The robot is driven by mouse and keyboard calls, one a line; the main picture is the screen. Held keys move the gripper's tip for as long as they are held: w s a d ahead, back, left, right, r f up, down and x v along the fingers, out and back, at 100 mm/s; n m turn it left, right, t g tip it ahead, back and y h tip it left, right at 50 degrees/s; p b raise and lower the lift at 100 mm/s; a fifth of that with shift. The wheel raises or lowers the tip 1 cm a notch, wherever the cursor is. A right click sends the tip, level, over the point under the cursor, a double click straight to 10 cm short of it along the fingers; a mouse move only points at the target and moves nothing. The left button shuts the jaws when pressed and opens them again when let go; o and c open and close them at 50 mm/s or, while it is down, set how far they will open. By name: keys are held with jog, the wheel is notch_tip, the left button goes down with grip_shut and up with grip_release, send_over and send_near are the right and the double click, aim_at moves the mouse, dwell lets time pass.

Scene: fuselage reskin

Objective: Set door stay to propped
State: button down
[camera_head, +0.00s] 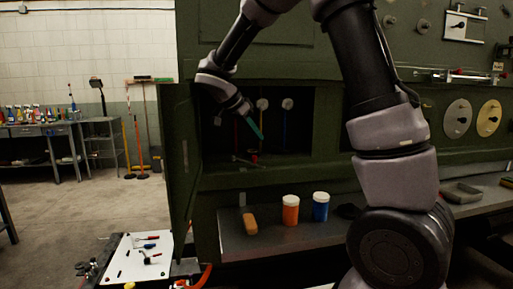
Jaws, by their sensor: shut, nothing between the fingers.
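A green door (180,165) stands swung open at the left of a dark compartment (300,135) in the green panel. A thin dark rod (245,161) lies near the compartment's lower left edge; it may be the door stay, but it is too small to tell how it is set. My gripper (257,131) has teal fingers that point down and to the right in front of the compartment. It is shut and empty, above the rod and apart from the door. My arm hides part of the panel at the right.
A shelf (265,238) below the compartment holds an orange jar (290,211), a blue jar (321,207) and a tan block (249,223). A white board (135,262) with tools lies at the lower left.

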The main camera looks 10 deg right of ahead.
aim_at(254, 156)
notch_tip(254, 156, up, 4)
jog(key=shift+r, duration=0.1)
dwell(0.4)
jog(key=a+y, duration=0.1)
jog(key=y, duration=0.1)
jog(key=a+g+y, duration=0.1)
jog(key=y, duration=0.1)
jog(key=shift+s+a+f+g, duration=0.15)
jog(key=shift+s+f+g, duration=0.05)
jog(key=shift+s+g, duration=0.15)
jog(key=x, duration=1)
